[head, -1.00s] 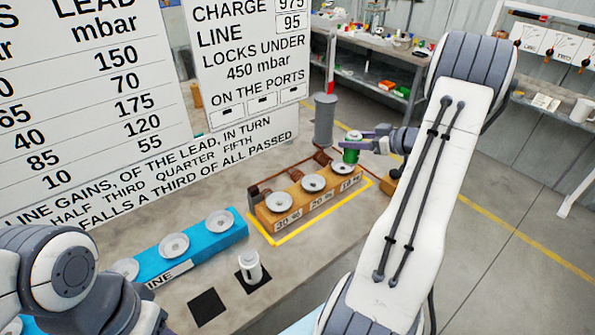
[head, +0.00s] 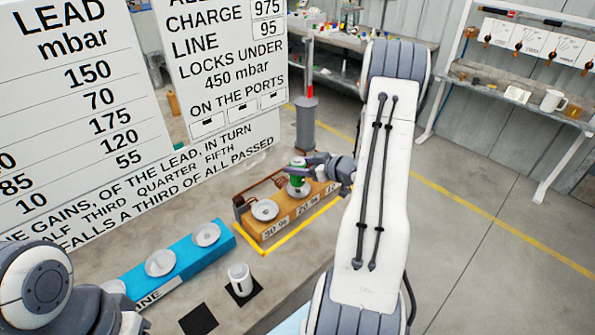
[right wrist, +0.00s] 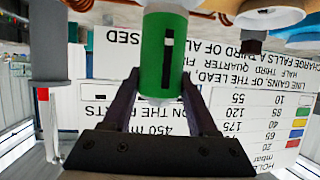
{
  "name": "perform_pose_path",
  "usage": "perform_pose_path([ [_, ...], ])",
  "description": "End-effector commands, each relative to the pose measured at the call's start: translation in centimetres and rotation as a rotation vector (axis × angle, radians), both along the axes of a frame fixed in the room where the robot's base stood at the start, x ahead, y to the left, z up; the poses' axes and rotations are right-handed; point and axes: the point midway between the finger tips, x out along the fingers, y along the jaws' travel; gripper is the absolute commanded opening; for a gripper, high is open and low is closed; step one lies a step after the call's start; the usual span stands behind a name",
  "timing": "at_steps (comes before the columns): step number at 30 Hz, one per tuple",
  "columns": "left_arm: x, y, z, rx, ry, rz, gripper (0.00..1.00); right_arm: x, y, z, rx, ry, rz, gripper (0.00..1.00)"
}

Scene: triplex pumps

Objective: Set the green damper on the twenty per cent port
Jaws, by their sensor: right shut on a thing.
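My right gripper (head: 308,166) is shut on the green damper (head: 298,176), which is upright over the middle dish of the wooden block (head: 280,229), the one labelled 20 %. In the right wrist view, which is upside down, the damper (right wrist: 164,52) sits between the two fingers, with a dark slot in its side. Its lower end is close to the dish of the twenty per cent port (head: 299,192); I cannot tell whether they touch. The 30 % dish (head: 265,210) is empty. The 10 % dish is hidden behind my gripper. My left gripper is not in view.
A blue block (head: 188,258) with pale dishes lies to the left. A white cylinder (head: 240,278) stands on a black square; another black square (head: 198,320) is bare. A grey post (head: 305,128) stands behind the wooden block. Large printed boards (head: 85,110) line the back.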

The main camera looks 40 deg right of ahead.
Motion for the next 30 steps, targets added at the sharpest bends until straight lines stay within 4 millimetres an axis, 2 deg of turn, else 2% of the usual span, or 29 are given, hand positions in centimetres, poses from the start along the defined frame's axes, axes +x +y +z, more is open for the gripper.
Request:
perform_pose_path([
  [3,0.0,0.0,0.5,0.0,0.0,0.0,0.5,0.0,0.0,-1.7,0.003,0.0,0.0,0.0],
  [6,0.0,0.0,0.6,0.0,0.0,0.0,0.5,0.0,-0.1,-2.4,0.001,-0.001,-0.001,0.0],
  [17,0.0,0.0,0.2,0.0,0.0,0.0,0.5,0.0,-0.1,-2.9,-0.001,-0.002,-0.001,0.0],
  [18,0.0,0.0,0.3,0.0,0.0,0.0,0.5,-0.1,-0.1,-2.9,0.0,0.0,0.0,0.67],
  [20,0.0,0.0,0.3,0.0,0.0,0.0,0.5,-0.1,-0.1,-2.9,0.0,0.0,0.0,0.89],
  [30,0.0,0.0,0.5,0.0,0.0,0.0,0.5,0.0,-0.1,-2.6,0.0,0.0,0.0,0.89],
])
